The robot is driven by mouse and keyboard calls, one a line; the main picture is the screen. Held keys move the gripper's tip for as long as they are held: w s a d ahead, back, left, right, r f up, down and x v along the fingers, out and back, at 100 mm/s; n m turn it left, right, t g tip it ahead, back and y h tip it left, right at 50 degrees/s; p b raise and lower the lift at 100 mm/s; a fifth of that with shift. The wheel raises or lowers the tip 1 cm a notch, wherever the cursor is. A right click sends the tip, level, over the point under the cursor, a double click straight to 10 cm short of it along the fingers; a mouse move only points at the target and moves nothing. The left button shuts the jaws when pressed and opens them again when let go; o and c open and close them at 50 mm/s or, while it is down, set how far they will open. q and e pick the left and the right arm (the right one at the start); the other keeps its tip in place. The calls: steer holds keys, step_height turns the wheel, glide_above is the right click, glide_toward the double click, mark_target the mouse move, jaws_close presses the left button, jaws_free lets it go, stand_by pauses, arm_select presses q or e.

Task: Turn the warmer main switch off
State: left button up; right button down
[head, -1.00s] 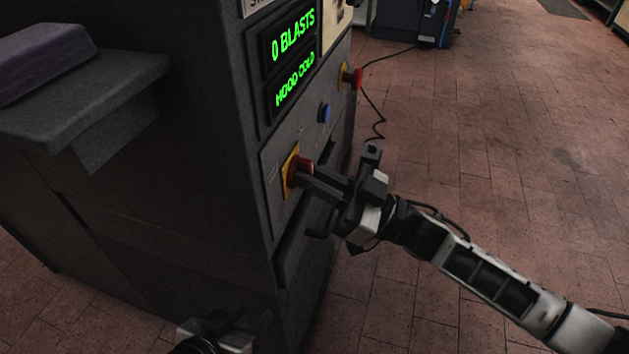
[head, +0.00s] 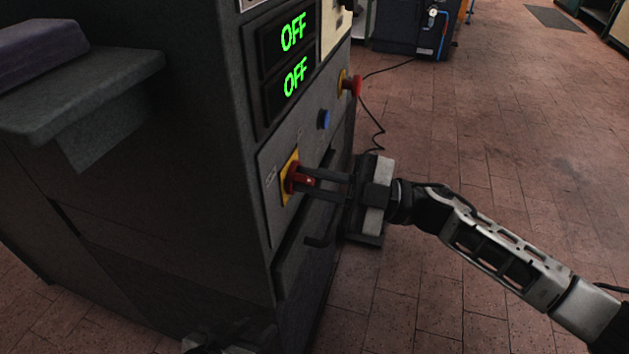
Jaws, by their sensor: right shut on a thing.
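The warmer main switch is a red rotary knob (head: 293,179) on a yellow plate (head: 289,165), low on the machine's front panel. My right gripper (head: 306,181) is shut on the red knob, with its fingers reaching in from the right. The fingers hide part of the knob. The two displays (head: 294,54) above both read OFF in green. Only a small part of my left gripper (head: 225,343) shows at the bottom edge. Its fingers are not visible.
A blue button (head: 324,119) and a red mushroom button (head: 355,85) on yellow sit higher on the panel. A dark handle (head: 318,241) juts out below the switch. A shelf with a purple block (head: 40,50) is at left.

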arm_select(q)
steer(key=shift+s, duration=0.1)
arm_select(e)
steer(key=shift+n, duration=0.3)
steer(key=c, duration=1.5)
jaws_free()
steer(key=shift+o, duration=0.2)
arm_select(q)
steer(key=shift+d+r+t, duration=0.1)
steer(key=shift+r+t, duration=0.2)
steer(key=shift+r, duration=0.1)
arm_select(e)
steer(key=v, duration=1.6)
arm_select(q)
steer(key=shift+f, duration=0.1)
arm_select(e)
steer(key=shift+w, duration=0.1)
steer(key=shift+r, duration=0.15)
